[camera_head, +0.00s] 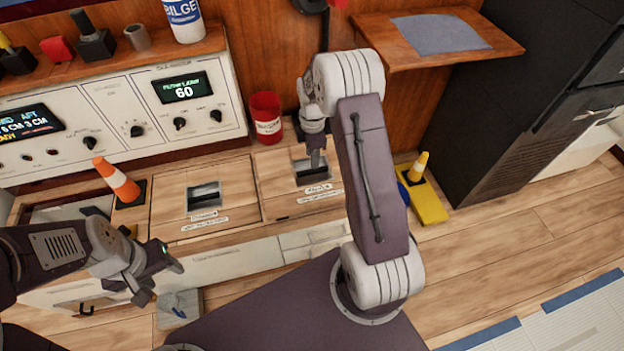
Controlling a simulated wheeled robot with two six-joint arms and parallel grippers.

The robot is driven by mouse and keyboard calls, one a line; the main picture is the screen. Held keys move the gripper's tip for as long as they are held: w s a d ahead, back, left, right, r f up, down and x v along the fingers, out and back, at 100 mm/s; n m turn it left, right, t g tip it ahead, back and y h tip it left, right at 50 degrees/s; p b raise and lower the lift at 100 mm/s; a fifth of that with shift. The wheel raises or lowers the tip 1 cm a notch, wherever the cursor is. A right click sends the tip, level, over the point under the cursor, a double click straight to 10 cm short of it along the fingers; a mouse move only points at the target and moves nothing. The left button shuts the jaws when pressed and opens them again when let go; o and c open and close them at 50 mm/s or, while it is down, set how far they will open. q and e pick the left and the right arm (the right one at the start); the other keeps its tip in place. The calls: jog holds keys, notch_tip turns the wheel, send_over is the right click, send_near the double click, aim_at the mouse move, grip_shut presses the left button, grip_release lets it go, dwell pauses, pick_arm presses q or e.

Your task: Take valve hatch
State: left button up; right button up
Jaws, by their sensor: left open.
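Two square wooden hatches lie side by side in the counter top, a left hatch (170,203) and a right hatch (273,185). Each has a dark recessed pull and a small label too blurred to read, so I cannot tell which is the valve hatch. Both look closed. My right gripper (316,160) points down at the recessed pull of the right hatch; its fingers overlap the recess, and I cannot tell whether they hold anything. My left gripper (162,283) is open and empty, low at the left, in front of the counter.
An orange-and-white cone (117,181) stands left of the left hatch, and a red cup (266,117) behind the hatches. A control panel (120,115) backs the counter. A yellow block with a small cone (428,202) is at the right. A wooden shelf (395,55) juts out above.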

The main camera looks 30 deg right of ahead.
aim_at(312, 171)
notch_tip(312, 171, down, 4)
jog(key=shift+r+b, duration=0.1)
jog(key=shift+b, duration=0.95)
jog(key=f+b, duration=0.2)
jog(key=f, duration=0.1)
jog(key=f+b, duration=0.1)
jog(key=f, duration=0.1)
jog(key=shift+w+f, duration=0.2)
jog(key=shift+w, duration=0.05)
jog(key=shift+r, duration=0.2)
grip_shut()
